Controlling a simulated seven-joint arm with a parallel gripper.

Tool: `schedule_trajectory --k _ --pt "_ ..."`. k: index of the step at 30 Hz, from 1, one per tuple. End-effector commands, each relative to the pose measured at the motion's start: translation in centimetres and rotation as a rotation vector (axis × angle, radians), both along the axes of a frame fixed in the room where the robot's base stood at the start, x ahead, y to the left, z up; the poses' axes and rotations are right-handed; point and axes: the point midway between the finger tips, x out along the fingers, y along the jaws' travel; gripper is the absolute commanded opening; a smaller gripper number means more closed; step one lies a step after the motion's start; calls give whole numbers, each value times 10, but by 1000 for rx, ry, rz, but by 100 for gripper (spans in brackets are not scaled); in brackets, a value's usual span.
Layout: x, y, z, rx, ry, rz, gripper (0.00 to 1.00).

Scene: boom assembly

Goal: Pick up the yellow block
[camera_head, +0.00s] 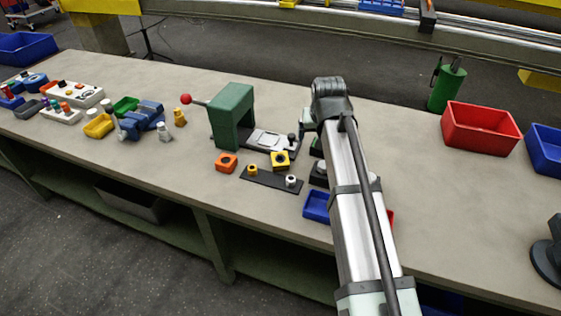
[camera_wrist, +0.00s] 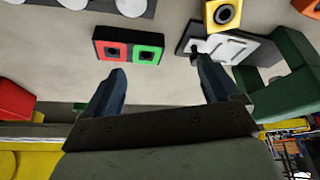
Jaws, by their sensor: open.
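The yellow block (camera_head: 280,160) has a dark round hole in its top and sits by the front edge of the press's dark base. In the wrist view the yellow block (camera_wrist: 222,14) is at the top edge, partly cut off. My gripper (camera_wrist: 160,72) is open, with two dark fingers and nothing between them. The block lies beyond the fingertips, up and to the right, apart from them. In the head view my arm link covers most of the gripper.
An orange block (camera_head: 226,162) sits left of the yellow one. A dark strip (camera_head: 262,179) with small parts lies in front. The green press (camera_head: 232,115) stands behind. A red-and-green button box (camera_wrist: 128,52) lies near the fingers. A red bin (camera_head: 481,128) is at right.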

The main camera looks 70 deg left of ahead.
Motion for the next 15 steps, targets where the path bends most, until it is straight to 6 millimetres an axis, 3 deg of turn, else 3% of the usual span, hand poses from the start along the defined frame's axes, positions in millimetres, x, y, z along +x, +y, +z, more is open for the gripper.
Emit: schedule_trajectory --k 1,6,10,15 --pt "-25 6 0 -5 6 32 89" --pt "-79 16 1 -18 23 101 89" --pt "-99 19 1 -23 29 127 89" --pt "-102 25 -10 -26 30 134 89"
